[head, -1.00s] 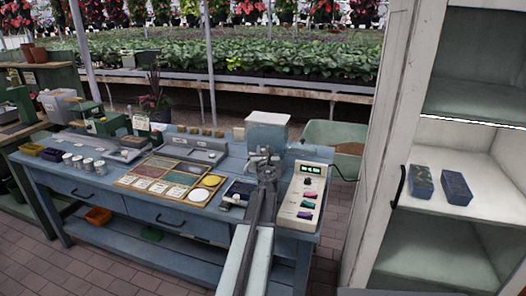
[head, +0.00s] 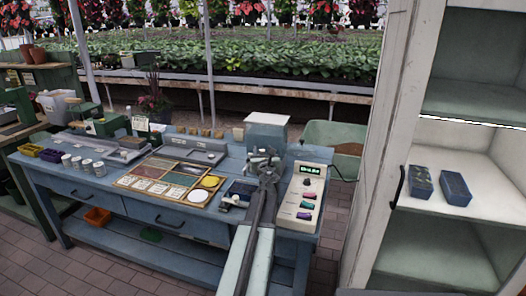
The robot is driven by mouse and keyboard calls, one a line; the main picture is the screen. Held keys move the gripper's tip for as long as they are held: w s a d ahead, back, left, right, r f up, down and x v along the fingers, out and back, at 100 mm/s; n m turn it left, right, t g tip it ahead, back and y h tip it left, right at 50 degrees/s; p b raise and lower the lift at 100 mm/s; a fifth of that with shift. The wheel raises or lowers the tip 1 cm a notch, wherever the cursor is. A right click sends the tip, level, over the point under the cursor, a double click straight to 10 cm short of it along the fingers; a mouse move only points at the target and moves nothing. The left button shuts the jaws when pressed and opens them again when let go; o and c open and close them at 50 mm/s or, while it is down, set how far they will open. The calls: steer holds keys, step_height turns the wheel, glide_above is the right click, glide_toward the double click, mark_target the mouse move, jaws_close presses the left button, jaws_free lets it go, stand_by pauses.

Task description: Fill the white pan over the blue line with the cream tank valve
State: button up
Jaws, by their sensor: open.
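A round white disc (head: 199,196), possibly the white pan, lies in the sectioned wooden tray on the blue workbench. A blue line on it cannot be made out.
The panel has a lit display and several coloured buttons. A yellow disc (head: 211,181) and a dark blue box-like item (head: 241,190) lie left of my arm. Several small cans (head: 84,164) stand at the bench's left. A white cabinet (head: 392,130) stands close on the right.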

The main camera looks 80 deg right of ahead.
steer(key=v, duration=0.7)
steer(key=shift+a, duration=0.25)
